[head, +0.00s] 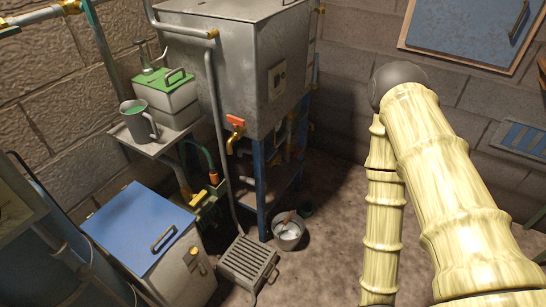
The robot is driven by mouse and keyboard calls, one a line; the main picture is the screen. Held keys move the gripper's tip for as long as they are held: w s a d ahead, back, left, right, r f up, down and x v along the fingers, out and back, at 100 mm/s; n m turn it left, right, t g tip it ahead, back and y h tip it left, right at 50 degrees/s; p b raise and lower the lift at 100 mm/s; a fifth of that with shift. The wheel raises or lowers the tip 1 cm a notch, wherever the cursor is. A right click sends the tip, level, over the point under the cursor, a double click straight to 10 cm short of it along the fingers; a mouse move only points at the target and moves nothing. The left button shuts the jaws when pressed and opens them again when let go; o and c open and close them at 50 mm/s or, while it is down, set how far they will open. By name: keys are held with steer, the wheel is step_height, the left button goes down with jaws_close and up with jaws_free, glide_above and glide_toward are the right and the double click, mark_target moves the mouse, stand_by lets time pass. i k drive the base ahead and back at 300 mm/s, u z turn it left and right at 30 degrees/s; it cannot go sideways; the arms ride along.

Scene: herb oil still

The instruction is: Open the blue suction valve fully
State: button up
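I cannot make out a blue suction valve in the head view. The valve handles I can see are a red-orange lever (235,121) on a yellow tap at the front of the grey metal tank (235,65), and a yellow handle (197,197) low down by the pipes left of the tank stand. My bamboo-patterned arm links fill the right side, with a dark round joint at the top. My gripper is not in view.
A blue-lidded box (135,227) stands at the lower left. A shelf holds a grey mug (138,121) and a green-topped container (165,95). A metal bucket (288,232) and a slatted grate (248,262) sit on the floor. Floor between bucket and my arm looks clear.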

mark_target(270, 155)
steer(key=k, duration=0.5)
steer(key=z, duration=1)
steer(key=i, duration=0.7)
steer(key=u, duration=1.2)
